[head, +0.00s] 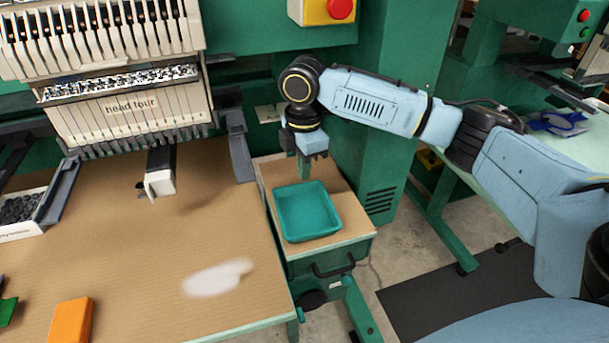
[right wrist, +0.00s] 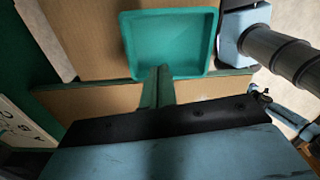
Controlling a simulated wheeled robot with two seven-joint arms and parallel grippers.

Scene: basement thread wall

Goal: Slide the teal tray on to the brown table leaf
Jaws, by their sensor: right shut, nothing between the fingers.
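The teal tray (head: 307,211), shallow and empty, lies flat on a small brown top (head: 352,228) over a green cabinet, right of the large brown table (head: 130,270). My right gripper (head: 304,174) points down at the tray's far side, fingers shut and empty. In the right wrist view the fingers (right wrist: 158,82) are close to the rim of the tray (right wrist: 168,45); I cannot tell whether they touch. A dark green edge (right wrist: 100,83) crosses the brown surface there. I cannot tell which brown surface is the leaf. My left gripper is not in view.
An embroidery machine (head: 130,100) overhangs the large table at the back left. An orange block (head: 72,320), a white patch (head: 218,278) and a bin of dark pieces (head: 22,208) are on that table. A green housing (head: 378,165) stands right of my right gripper.

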